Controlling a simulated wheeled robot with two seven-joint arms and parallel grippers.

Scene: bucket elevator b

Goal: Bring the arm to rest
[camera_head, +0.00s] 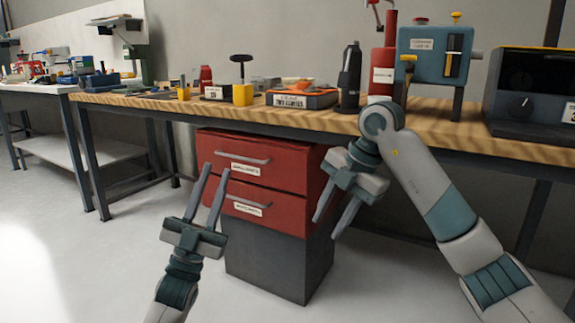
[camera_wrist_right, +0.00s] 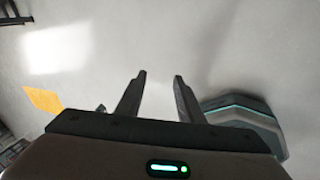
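My left gripper (camera_head: 212,188) is at the lower middle of the head view, its two fingers pointing up and spread apart with nothing between them. It is in front of the red drawer cabinet. My right gripper (camera_head: 326,225) hangs below the bench edge, right of the cabinet, with its fingers pointing down and to the left. In the right wrist view its two fingers (camera_wrist_right: 160,78) stand apart with only bare floor showing between them. My right arm reaches in from the lower right of the head view.
A wooden workbench (camera_head: 130,100) carries a yellow-based tool (camera_head: 242,93), an orange-grey box (camera_head: 302,99), a dark bottle (camera_head: 349,80) and a blue machine (camera_head: 424,58). The red drawer cabinet (camera_head: 285,176) stands below. A second bench (camera_head: 42,88) is at left. Floor at left is clear.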

